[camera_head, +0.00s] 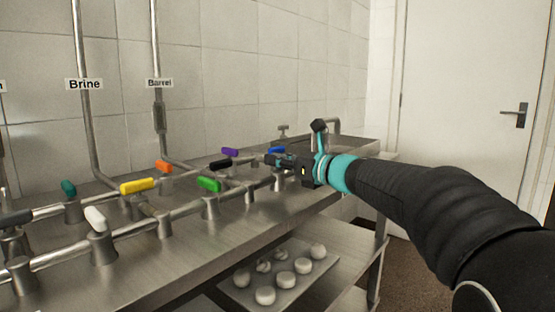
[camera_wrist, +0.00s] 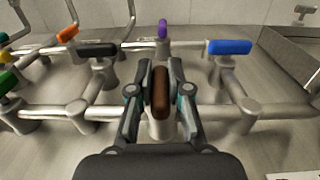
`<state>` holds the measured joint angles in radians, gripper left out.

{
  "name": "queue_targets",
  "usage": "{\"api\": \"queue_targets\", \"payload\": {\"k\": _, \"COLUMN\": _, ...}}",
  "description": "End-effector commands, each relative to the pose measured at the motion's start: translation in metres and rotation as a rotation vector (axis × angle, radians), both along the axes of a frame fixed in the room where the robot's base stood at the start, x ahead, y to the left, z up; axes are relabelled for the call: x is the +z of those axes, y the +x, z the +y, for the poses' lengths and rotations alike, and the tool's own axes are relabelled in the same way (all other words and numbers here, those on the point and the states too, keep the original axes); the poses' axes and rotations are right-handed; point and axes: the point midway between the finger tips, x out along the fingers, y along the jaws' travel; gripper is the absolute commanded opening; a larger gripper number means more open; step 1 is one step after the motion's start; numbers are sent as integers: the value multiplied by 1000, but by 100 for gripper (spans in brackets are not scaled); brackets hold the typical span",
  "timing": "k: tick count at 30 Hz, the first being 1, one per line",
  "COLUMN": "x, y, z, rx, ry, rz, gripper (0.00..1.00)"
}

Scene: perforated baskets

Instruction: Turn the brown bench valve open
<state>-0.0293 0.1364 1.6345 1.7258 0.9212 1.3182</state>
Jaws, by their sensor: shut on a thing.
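The brown valve handle (camera_wrist: 160,92) sits upright in the middle of the wrist view, on a steel valve body on the front pipe. It points away from me, across the line of that pipe. My gripper (camera_wrist: 160,88) is shut on it, one finger on each side. In the head view my gripper (camera_head: 272,160) reaches in from the right over the bench's right part. The brown handle is hidden there behind the fingers.
Near my gripper are the black handle (camera_wrist: 97,49), purple handle (camera_wrist: 163,28) and blue handle (camera_wrist: 229,47). Green (camera_head: 209,184), yellow (camera_head: 137,186) and white (camera_head: 95,218) handles stand farther left. A tray (camera_head: 315,277) of pale round things lies below.

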Motion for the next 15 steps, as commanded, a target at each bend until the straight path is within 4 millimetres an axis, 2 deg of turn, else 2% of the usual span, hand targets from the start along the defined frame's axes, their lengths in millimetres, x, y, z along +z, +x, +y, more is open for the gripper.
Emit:
{"api": "queue_targets", "payload": {"k": 8, "x": 3, "y": 2, "z": -1, "rx": 149, "ry": 0, "rz": 3, "gripper": 0}}
{"api": "queue_targets", "payload": {"k": 15, "x": 0, "y": 2, "z": -1, "rx": 367, "ry": 0, "rz": 2, "gripper": 0}}
